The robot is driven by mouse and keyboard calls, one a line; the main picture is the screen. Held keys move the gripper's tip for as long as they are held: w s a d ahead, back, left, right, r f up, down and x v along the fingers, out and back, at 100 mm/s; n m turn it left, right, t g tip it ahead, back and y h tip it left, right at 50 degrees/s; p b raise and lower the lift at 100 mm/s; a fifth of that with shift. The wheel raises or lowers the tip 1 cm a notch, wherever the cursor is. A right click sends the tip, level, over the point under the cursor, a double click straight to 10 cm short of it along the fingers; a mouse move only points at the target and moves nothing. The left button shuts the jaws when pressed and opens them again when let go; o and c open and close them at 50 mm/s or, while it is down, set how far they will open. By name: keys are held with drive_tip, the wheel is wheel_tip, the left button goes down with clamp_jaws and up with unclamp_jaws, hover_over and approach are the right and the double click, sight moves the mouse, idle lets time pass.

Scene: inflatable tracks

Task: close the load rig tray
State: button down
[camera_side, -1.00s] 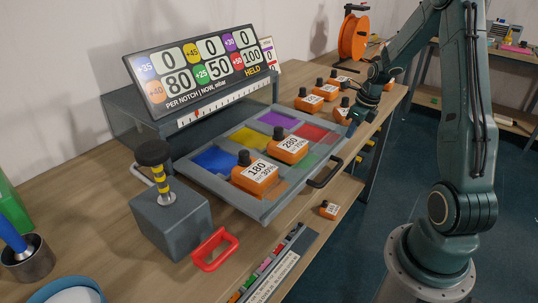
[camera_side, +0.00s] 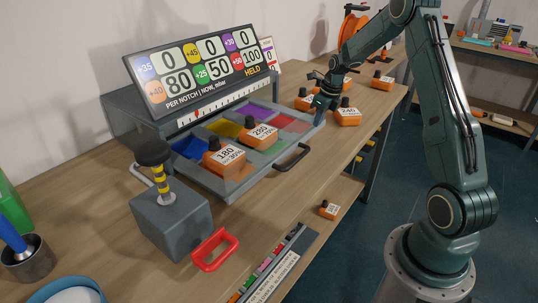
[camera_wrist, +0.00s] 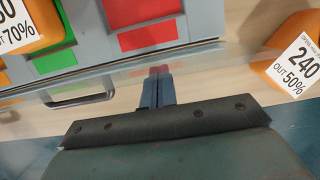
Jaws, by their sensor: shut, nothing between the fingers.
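The load rig tray (camera_side: 237,190) is a grey drawer with coloured squares, partly out of the rig under the display (camera_side: 200,80). Its black handle (camera_side: 293,157) is on the front edge. Two orange weights ride in it, the 180 (camera_side: 224,160) and the 280 (camera_side: 262,138). My gripper (camera_side: 321,114) is shut and empty at the tray's right front corner. In the wrist view the fingertips (camera_wrist: 160,76) are at the tray's front face (camera_wrist: 205,47), seemingly touching it, to the right of the handle (camera_wrist: 85,98).
Several orange weights stand right of the tray, including the 240 (camera_side: 347,117), close to my gripper. A grey box with a black-knobbed lever (camera_side: 170,210) and a red handle (camera_side: 215,249) stand in front on the left. Bench in front of the handle is clear.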

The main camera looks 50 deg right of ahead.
hover_over(285, 122)
drive_tip(key=w, duration=0.4)
drive_tip(key=shift+s+a, duration=0.15)
drive_tip(key=shift+s, duration=0.1)
idle(0.4)
drive_tip(key=shift+s, duration=0.25)
idle(0.5)
drive_tip(key=shift+s, duration=1.6)
drive_tip(key=c, duration=2.1)
unclamp_jaws()
drive_tip(key=v, duration=1)
drive_tip(key=shift+s, duration=0.15)
